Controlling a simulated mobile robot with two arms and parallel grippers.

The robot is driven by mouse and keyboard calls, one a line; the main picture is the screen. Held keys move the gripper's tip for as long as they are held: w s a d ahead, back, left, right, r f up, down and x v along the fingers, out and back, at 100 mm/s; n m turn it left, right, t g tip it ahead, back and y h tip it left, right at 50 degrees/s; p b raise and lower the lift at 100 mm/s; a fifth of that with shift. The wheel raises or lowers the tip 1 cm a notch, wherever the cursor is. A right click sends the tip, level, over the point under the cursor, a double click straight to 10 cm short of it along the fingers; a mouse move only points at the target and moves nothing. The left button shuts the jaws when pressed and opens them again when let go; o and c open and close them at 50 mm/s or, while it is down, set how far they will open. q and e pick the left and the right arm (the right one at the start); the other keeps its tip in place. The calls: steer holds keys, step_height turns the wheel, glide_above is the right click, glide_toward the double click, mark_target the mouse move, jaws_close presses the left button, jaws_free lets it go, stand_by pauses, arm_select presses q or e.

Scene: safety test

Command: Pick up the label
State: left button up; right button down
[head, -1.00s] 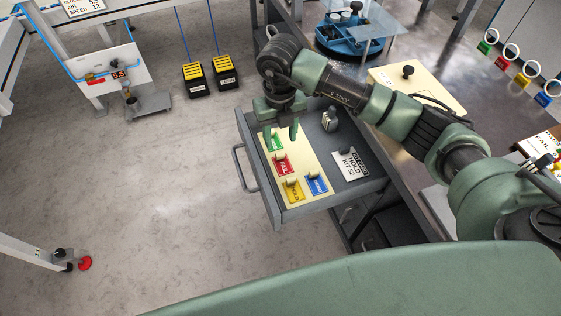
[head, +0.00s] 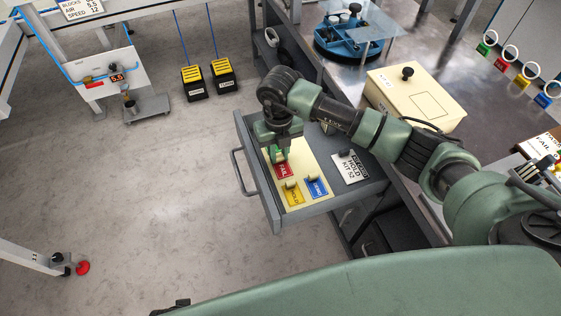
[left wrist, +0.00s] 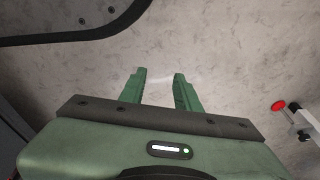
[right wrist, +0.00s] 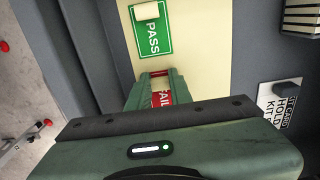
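Several label plates with raised tabs lie on a cream panel (head: 313,184) in an open drawer. The red FAIL label (head: 281,170) is partly covered by my right gripper (head: 279,153) in the head view. The yellow label (head: 292,194) and blue label (head: 316,187) lie in front of it. In the right wrist view, the green PASS label (right wrist: 151,32) lies ahead of the fingers, and the red FAIL label (right wrist: 161,92) shows between them. The right fingers are apart; contact with the red label cannot be told. My left gripper (left wrist: 158,75) is open and empty above the floor.
The grey drawer (head: 318,212) also holds a HOLD KIT card (head: 350,167), right of the panel. A cream box (head: 415,97) and a blue fixture (head: 345,35) stand on the bench behind. Two black-and-yellow blocks (head: 208,80) are at the left.

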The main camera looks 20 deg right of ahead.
mark_target(279, 155)
arm_select(q)
steer(key=shift+s, duration=0.1)
